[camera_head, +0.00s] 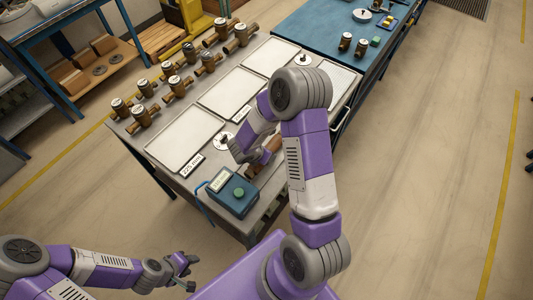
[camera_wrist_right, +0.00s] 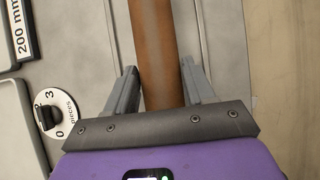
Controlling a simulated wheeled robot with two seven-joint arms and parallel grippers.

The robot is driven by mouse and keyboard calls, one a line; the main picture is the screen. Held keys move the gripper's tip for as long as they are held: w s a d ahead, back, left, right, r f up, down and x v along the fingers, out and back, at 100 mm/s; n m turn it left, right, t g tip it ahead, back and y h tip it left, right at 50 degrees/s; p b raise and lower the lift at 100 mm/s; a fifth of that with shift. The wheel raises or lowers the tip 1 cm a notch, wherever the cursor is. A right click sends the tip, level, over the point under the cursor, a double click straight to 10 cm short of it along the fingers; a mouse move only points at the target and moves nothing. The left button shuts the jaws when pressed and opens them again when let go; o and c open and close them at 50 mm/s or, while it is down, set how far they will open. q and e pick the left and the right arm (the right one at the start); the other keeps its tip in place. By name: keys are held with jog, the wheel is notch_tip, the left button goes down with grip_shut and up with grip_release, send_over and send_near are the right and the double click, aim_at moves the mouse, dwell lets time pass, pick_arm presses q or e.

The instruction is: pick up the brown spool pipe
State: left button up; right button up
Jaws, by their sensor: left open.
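The brown spool pipe (camera_wrist_right: 157,45) runs lengthwise through the upper middle of the right wrist view. In the head view a short brown stretch of it (camera_head: 267,150) shows near the bench's right edge, partly hidden by my right arm. My right gripper (camera_wrist_right: 158,80) has one finger on each side of the pipe. I cannot tell whether the fingers touch it or leave a small gap. My left gripper (camera_head: 187,270) is open and empty, low in the head view and away from the bench.
The grey bench (camera_head: 232,130) carries pale trays (camera_head: 188,135) and rows of brass meters (camera_head: 145,118). A teal box with a green button (camera_head: 232,193) stands at its near corner. A dial (camera_wrist_right: 55,115) lies left of the pipe. A blue table (camera_head: 320,30) adjoins behind.

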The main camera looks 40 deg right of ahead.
grip_shut()
jog(key=shift+w+r, duration=0.1)
jog(key=shift+r, duration=0.05)
